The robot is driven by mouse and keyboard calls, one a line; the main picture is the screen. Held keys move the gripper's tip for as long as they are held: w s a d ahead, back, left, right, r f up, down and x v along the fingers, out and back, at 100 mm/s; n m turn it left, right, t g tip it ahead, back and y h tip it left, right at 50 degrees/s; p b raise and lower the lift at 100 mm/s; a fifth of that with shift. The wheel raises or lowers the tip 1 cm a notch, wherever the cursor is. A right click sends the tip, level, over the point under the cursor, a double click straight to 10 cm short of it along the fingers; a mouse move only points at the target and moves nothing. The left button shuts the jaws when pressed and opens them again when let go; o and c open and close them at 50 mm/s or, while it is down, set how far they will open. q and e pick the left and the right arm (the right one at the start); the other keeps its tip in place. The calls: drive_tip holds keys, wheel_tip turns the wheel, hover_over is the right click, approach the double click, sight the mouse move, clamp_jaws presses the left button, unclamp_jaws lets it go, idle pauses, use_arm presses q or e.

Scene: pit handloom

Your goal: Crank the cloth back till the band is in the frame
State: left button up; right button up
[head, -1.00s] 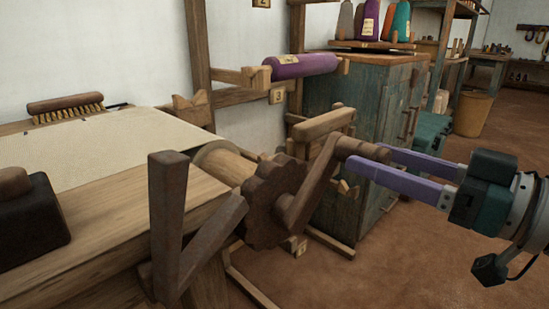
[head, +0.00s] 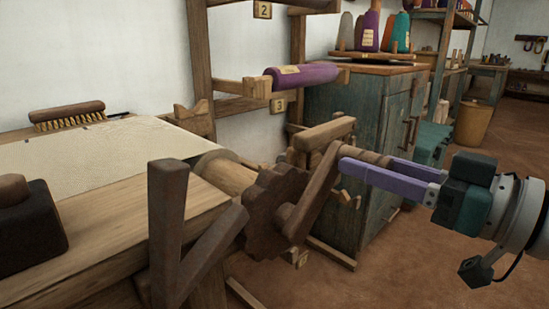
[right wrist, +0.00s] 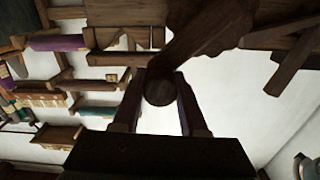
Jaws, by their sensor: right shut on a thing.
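The cream cloth (head: 100,150) lies over the wooden loom at the left and runs to the roller (head: 226,172). No band shows on the visible cloth. A toothed wooden wheel (head: 270,212) sits at the roller's end, with a crank arm (head: 313,190) slanting up to the right from it. My right gripper (head: 352,164) is shut on the crank handle (head: 368,157), with its purple fingers along either side. In the right wrist view the round handle end (right wrist: 160,88) sits between the two fingers. My left gripper is not in view.
A wooden post and brace (head: 168,225) stand in front of the wheel. A brush (head: 67,113) and a dark block (head: 30,220) rest on the loom. A green cabinet (head: 372,130) stands behind the handle. Brown floor (head: 400,270) is clear at the right.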

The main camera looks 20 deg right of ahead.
clamp_jaws()
idle(0.8)
